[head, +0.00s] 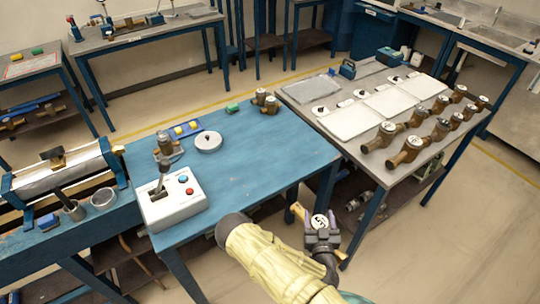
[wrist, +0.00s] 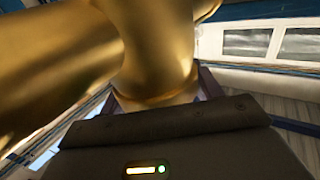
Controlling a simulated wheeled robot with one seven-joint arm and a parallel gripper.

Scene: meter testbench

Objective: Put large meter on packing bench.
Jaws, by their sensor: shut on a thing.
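My gripper (head: 323,240) is shut on a brass meter (head: 319,221) with a pale round dial. It holds the meter in the air in front of the gap between the blue-topped bench (head: 262,150) and the grey-topped bench (head: 345,172). One brass pipe end sticks out to the left. In the wrist view the brass body (wrist: 160,50) fills much of the picture, close against the dark gripper; the fingertips are mostly hidden. No label shows which bench is the packing bench.
Several brass meters (head: 408,151) line the grey bench's front edge, with white pads (head: 350,120) behind them. The blue bench carries a grey box with buttons (head: 171,203) and a round white disc (head: 208,141). Its right front area is clear. A blue-framed rig (head: 62,178) stands left.

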